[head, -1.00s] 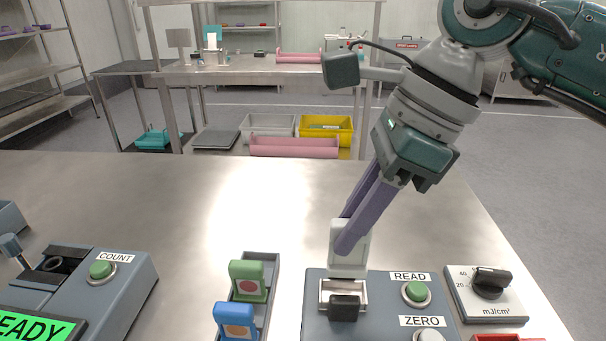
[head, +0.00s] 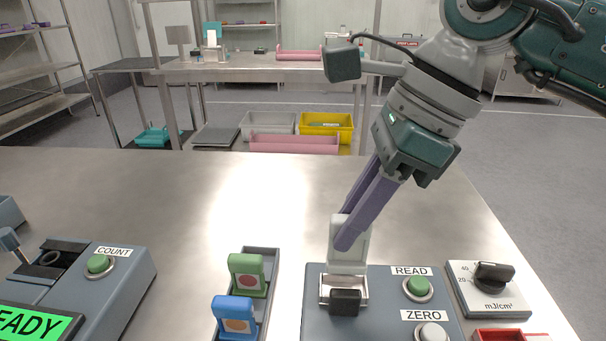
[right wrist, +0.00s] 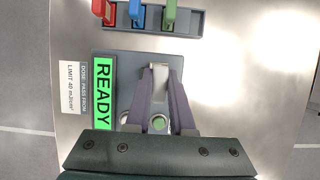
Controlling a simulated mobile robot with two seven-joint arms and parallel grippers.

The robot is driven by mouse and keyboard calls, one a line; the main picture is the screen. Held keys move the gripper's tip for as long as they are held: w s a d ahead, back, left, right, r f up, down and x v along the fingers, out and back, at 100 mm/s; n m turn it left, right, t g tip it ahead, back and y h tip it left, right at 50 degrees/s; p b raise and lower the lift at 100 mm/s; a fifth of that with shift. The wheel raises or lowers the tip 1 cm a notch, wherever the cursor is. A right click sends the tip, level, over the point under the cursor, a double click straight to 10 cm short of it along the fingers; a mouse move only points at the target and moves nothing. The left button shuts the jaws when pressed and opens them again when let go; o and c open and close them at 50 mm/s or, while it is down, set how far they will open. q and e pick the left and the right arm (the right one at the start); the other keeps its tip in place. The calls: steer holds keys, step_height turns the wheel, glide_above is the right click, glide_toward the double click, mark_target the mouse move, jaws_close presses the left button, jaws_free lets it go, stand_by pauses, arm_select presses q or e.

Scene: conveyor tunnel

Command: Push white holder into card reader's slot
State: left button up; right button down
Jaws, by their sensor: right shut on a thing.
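The white holder (head: 346,256) stands upright at the far edge of the slot (head: 328,288) in the card reader (head: 385,318). A black block (head: 345,302) sits at the slot's near side. I cannot tell how deep the holder's lower end sits. My right gripper (head: 350,233) has its purple fingers shut on the holder's upper part, coming down from the upper right. In the right wrist view the fingers (right wrist: 160,72) close on the holder, over the reader with its lit READY display (right wrist: 103,92). My left gripper is not in view.
Left of the reader is a grey rack (head: 272,275) with a green holder (head: 247,272) and a blue holder (head: 236,315). READ (head: 418,287) and ZERO (head: 431,333) buttons lie right of the slot, with a dial box (head: 490,300) beyond. A COUNT device (head: 120,290) stands left.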

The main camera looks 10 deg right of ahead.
mark_target(347, 260)
steer(key=shift+f+b, duration=2.15)
steer(key=shift+f, duration=0.3)
steer(key=shift+r, duration=0.2)
steer(key=c, duration=0.7)
jaws_free()
steer(key=v, duration=1)
